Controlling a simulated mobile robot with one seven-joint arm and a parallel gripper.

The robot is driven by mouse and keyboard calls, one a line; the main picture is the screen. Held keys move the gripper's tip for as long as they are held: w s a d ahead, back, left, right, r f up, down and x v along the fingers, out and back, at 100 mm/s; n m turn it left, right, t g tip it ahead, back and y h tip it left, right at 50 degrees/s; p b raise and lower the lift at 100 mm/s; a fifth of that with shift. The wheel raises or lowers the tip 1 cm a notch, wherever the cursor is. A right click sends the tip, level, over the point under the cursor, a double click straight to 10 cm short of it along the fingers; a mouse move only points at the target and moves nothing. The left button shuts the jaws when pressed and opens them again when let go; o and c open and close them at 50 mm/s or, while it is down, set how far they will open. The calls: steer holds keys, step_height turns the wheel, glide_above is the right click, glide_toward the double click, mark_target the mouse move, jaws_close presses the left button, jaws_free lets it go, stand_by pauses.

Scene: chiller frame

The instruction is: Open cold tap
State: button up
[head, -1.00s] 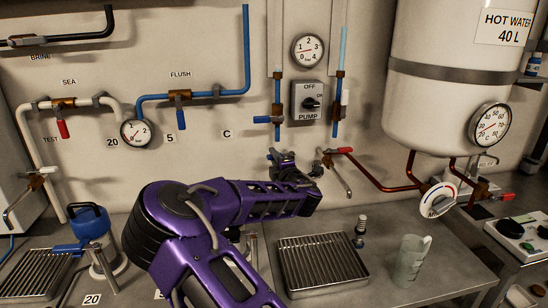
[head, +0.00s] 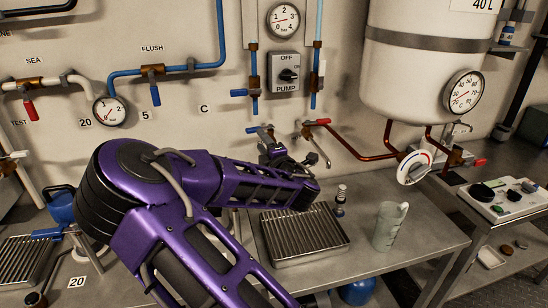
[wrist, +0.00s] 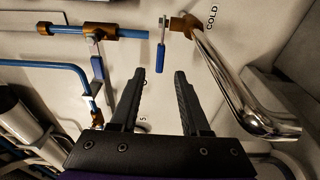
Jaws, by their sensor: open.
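The cold tap shows in the wrist view, beside a COLD label. It has a brass body (wrist: 183,26), a chrome spout (wrist: 228,85) and a short blue lever (wrist: 160,57). My gripper (wrist: 158,74) is open and empty. Its two fingertips lie either side of the lever's free end in the picture; I see no contact, and cannot tell the depth gap. In the head view my gripper (head: 272,146) is in front of the wall, just below the tap's blue lever (head: 260,129). It hides most of the tap's body and spout there.
The red-handled tap (head: 315,123) is close on the right. The blue pump-line valve (head: 240,93) is above. Below are a ribbed drain tray (head: 304,240), a small bottle (head: 340,205) and a jug (head: 388,228). A blue pipe valve (wrist: 98,65) lies left of my fingers in the wrist view.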

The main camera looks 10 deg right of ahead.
steer(key=s+d, duration=0.1)
steer(key=s, duration=0.8)
steer(key=shift+d, duration=0.1)
steer(key=shift+c, duration=0.2)
